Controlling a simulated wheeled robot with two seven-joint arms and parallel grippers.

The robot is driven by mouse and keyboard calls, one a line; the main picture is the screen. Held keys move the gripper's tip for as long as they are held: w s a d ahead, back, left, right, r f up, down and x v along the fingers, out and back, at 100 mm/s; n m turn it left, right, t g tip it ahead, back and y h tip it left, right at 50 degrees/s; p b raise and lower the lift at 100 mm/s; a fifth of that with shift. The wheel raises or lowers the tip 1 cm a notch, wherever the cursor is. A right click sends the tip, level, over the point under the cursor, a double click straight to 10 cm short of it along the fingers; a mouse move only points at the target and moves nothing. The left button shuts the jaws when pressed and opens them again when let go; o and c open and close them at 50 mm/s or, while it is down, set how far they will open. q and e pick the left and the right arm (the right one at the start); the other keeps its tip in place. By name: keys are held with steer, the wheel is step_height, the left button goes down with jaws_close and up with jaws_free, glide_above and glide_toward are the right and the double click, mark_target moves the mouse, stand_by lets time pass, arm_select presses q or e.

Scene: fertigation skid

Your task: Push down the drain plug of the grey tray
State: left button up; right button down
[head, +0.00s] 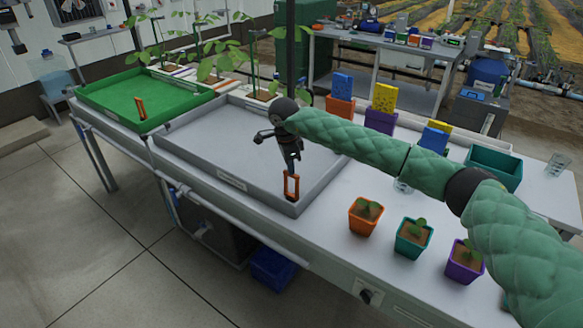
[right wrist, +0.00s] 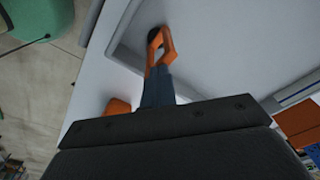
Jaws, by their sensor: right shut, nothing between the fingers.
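The grey tray (head: 180,157) lies on the bench in the middle of the head view. Its drain plug (head: 291,186) shows as an upright orange loop handle near the tray's front right corner. My right gripper (head: 291,171) is shut and empty, pointing down right above the handle. In the right wrist view the orange loop of the plug (right wrist: 165,45) shows beyond the fingertips (right wrist: 159,72), with a dark round part behind it. I cannot tell whether the fingertips touch the handle. How deep the plug sits is unclear. My left gripper is not in view.
A green tray (head: 119,110) with a similar orange handle (head: 140,108) stands at the left. Potted seedlings in orange (head: 365,221), teal (head: 411,246) and purple (head: 464,268) pots stand right of the grey tray. A teal bin (head: 493,173) stands farther right.

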steer(key=shift+s+f, duration=0.35)
steer(key=shift+f, duration=0.55)
steer(key=a+r+b, duration=0.3)
steer(key=a+r, duration=0.1)
steer(key=r, duration=0.4)
steer(key=shift+s+a+r, duration=0.15)
steer(key=shift+a+r, duration=0.15)
